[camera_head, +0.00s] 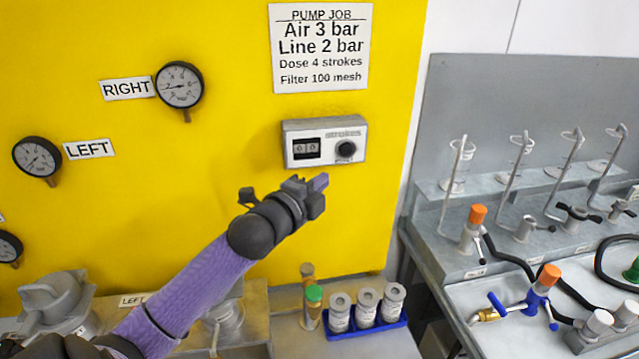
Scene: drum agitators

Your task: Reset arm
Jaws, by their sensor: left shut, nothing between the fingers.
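My left arm comes in from the lower left with a purple sleeve. My left gripper (318,183) is shut and empty, just below the grey strokes counter box (325,142) on the yellow panel (230,60). The box has a small display window and a black knob. I cannot tell how far the fingertips are from the panel. My right gripper is not in view.
Round gauges (180,85) and (37,157) sit by RIGHT and LEFT labels. A PUMP JOB sign (320,47) hangs above the box. A blue tray (364,328) holds grey cylinders below. At right, a grey bench (440,262) carries wire holders, valves and hoses.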

